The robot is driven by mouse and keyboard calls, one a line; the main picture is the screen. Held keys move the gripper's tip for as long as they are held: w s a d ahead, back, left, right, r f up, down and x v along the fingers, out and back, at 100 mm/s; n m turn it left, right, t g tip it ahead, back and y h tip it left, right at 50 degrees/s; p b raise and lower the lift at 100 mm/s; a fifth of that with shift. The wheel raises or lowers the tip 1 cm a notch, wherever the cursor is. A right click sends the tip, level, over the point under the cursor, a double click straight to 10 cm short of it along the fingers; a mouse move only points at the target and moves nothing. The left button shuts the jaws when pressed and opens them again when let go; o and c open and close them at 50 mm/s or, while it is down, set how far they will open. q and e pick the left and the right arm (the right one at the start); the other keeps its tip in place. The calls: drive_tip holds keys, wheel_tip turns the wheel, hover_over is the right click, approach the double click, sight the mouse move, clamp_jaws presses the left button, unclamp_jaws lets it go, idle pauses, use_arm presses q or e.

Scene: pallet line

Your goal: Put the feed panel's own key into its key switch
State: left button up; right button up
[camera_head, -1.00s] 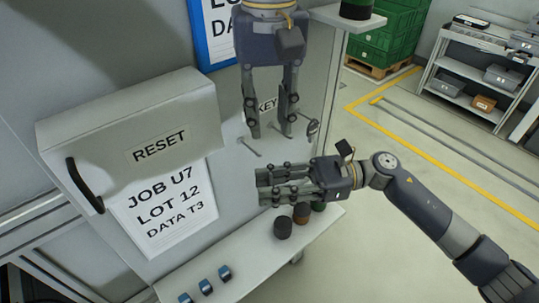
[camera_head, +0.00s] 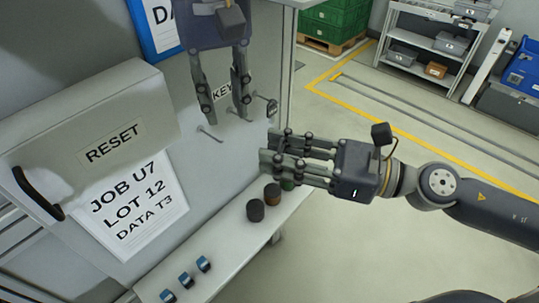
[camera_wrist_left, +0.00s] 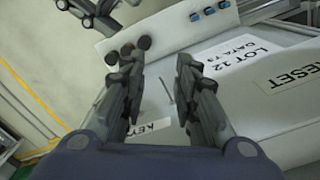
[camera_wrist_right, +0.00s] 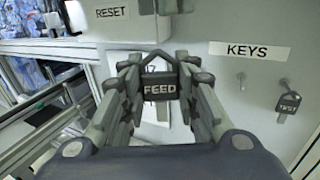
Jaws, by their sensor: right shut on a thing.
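The key with the FEED tag (camera_wrist_right: 160,90) is held between the fingers of my right gripper (camera_wrist_right: 160,85), seen in the right wrist view. In the head view my right gripper (camera_head: 268,150) is clear of the cabinet front, above the narrow shelf; the key cannot be made out there. My left gripper (camera_head: 226,118) is open and empty in front of the KEYS label (camera_head: 221,90); its spread fingers (camera_wrist_left: 155,85) show in the left wrist view. A second key, tagged TEST (camera_wrist_right: 288,104), hangs at the right of a bare peg (camera_wrist_right: 241,80). I cannot make out a key switch.
A box marked RESET (camera_head: 100,120) with a black handle juts from the cabinet. The shelf (camera_head: 225,245) carries dark round pieces (camera_head: 255,211) and three small blue pieces (camera_head: 186,280). Open floor (camera_head: 400,220) lies to the right, with racks behind.

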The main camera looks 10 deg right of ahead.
drive_tip(key=shift+s+d+r, duration=0.1)
drive_tip(key=shift+r, duration=0.1)
drive_tip(key=shift+w+f, duration=0.15)
drive_tip(key=shift+w, duration=0.05)
drive_tip(key=w+a+f+n+g, duration=0.2)
drive_tip(key=f+n+g, duration=0.3)
drive_tip(key=g, duration=0.4)
drive_tip(key=w+a+f+n+g, duration=0.2)
drive_tip(key=a+f+n+g, duration=0.1)
drive_tip(key=n+g, duration=0.4)
drive_tip(key=shift+w+f+g+h, duration=0.35)
drive_tip(key=shift+f+g, duration=0.5)
drive_tip(key=shift+g, duration=0.35)
